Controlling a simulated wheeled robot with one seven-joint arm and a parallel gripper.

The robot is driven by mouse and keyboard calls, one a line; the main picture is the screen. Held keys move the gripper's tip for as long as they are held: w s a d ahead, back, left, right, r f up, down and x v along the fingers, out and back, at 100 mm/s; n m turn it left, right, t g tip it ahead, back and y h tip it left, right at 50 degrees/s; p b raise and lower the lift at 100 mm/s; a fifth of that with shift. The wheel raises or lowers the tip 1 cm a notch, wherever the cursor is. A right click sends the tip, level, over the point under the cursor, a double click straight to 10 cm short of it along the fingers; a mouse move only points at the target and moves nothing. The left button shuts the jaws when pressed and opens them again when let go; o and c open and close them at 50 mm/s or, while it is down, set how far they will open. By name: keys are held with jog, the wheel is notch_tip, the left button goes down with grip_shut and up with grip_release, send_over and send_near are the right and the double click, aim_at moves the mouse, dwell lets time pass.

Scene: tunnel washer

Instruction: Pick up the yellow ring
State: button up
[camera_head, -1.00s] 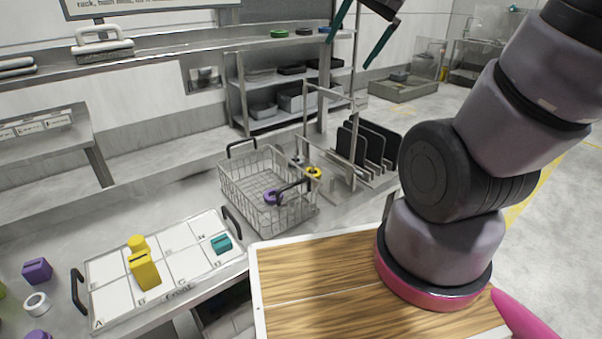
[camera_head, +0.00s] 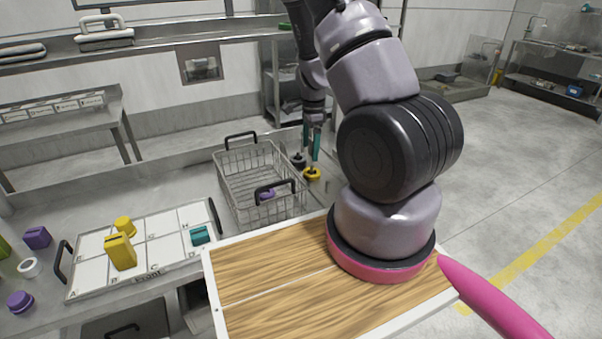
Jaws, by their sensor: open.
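The yellow ring (camera_head: 312,174) lies on the metal counter just right of the wire basket (camera_head: 234,190). A dark peg or knob shows at its middle. My gripper (camera_head: 310,152) points down with its teal fingers apart, just above and behind the ring. The fingers look empty. Whether a fingertip touches the ring cannot be told. A black round piece (camera_head: 298,160) sits just behind the ring, close to the left finger.
The wire basket with black handles holds a purple ring (camera_head: 266,194). A white gridded tray (camera_head: 90,284) bears yellow blocks (camera_head: 120,252) and a teal block (camera_head: 200,235). My arm hides the counter right of the ring.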

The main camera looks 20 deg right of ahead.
aim_at(312, 168)
jog(key=shift+d+f, duration=0.25)
jog(key=shift+f, duration=0.75)
notch_tip(312, 168, down, 7)
jog(key=shift+w+d+f, duration=0.1)
jog(key=shift+d, duration=0.05)
jog(key=c, duration=1.3)
jog(key=shift+o, duration=0.2)
notch_tip(312, 168, up, 28)
